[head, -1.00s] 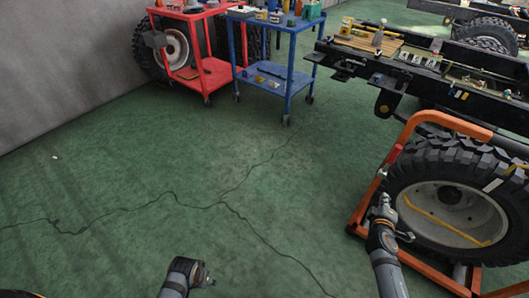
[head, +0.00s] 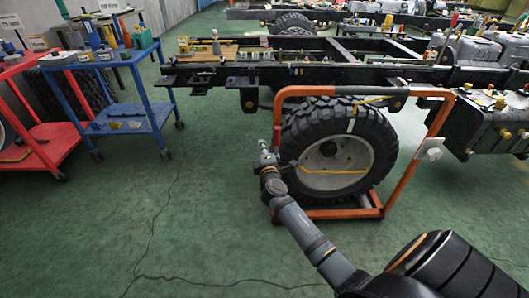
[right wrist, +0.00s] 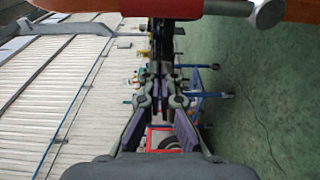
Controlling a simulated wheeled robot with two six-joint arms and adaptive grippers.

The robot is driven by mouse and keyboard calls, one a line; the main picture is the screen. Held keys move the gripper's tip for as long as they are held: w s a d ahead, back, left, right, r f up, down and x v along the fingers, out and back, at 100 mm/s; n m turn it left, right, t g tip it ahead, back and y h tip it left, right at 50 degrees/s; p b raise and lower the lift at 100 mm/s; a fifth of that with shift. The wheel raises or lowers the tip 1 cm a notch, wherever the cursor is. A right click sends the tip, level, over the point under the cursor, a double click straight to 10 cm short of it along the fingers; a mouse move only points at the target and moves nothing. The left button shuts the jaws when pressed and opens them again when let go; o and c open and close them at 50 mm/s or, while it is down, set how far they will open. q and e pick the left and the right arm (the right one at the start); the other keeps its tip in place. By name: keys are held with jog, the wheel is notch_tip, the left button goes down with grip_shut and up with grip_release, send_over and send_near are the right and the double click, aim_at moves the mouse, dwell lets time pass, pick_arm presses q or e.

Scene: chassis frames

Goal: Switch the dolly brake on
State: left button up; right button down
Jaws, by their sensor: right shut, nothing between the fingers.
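The orange dolly (head: 345,91) stands on the green floor with a large black tyre (head: 298,125) on a pale rim in it. A round grey-white fitting (head: 432,152) sits on its right post; I cannot tell if it is the brake. My right gripper (head: 264,148) is beside the dolly's left post, shut and empty. In the right wrist view its shut fingers (right wrist: 165,88) point at open space. A red bar (right wrist: 222,7) with a grey rounded end (right wrist: 268,12) crosses the top there, close to orange tube. My left gripper is out of view.
A truck chassis (head: 350,72) stands behind the dolly, carrying small parts. A blue cart (head: 125,118) and a red cart (head: 60,140) stand at left. The floor (head: 215,220) between the carts and my right arm is clear.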

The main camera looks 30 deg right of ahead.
aim_at(277, 142)
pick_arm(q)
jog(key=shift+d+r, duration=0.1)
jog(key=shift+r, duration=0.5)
pick_arm(e)
jog(key=d, duration=0.1)
jog(key=w+d, duration=0.1)
jog(key=d, duration=0.2)
jog(key=shift+w+d, duration=0.25)
jog(key=shift+d, duration=0.1)
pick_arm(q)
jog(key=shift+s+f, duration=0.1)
